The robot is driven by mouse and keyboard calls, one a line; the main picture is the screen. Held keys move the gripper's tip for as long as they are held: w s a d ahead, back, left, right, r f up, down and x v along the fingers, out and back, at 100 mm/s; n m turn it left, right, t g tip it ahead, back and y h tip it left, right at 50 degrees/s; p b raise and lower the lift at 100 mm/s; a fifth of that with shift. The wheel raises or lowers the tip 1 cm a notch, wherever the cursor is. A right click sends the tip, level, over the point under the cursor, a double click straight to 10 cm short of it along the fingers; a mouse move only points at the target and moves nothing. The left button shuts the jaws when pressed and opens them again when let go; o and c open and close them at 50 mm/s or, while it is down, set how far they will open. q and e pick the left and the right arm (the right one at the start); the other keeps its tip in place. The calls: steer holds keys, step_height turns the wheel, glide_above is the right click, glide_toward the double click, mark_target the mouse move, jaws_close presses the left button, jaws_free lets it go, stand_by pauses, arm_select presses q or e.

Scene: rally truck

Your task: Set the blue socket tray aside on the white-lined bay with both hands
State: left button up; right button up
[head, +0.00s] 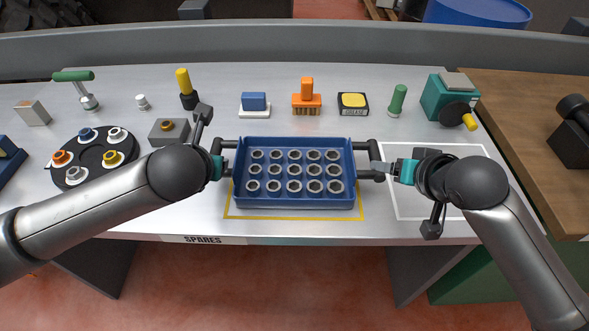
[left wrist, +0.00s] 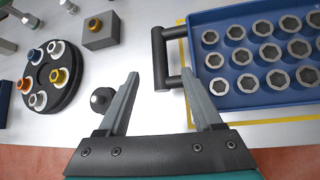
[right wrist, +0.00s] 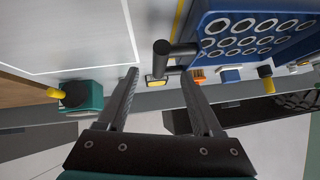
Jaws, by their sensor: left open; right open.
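The blue socket tray (head: 294,200) holds rows of grey sockets and sits inside a yellow outline on the bench. It has a black bar handle at each end. My left gripper (head: 217,160) is open at the left handle (left wrist: 158,55); in the left wrist view that handle shows between its fingertips. My right gripper (head: 384,168) is open at the right handle (right wrist: 162,62), which shows between its fingertips in the right wrist view. I cannot tell whether either touches. The white-lined bay (head: 410,205) is right of the tray, empty, partly hidden under my right arm.
A black carousel (head: 92,158) with coloured rings and a grey block (head: 169,131) lie to the left. A blue-and-white block (head: 254,104), orange brush (head: 306,100) and yellow-topped tin (head: 352,103) stand behind the tray. A teal device (head: 447,97) stands behind the bay, with a wooden surface (head: 520,110) at right.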

arm_select(q)
steer(key=x, duration=1.1)
steer(key=shift+w+f, duration=0.15)
steer(key=shift+w, duration=0.05)
arm_select(e)
steer(key=x, duration=1.1)
steer(key=shift+w+a+f, duration=0.1)
steer(key=shift+w+f, duration=0.05)
steer(key=shift+w, duration=0.05)
arm_select(q)
steer(key=shift+c, duration=0.2)
arm_select(e)
steer(key=shift+c, duration=0.2)
arm_select(q)
steer(key=shift+a, duration=0.1)
jaws_close()
arm_select(e)
jaws_close()
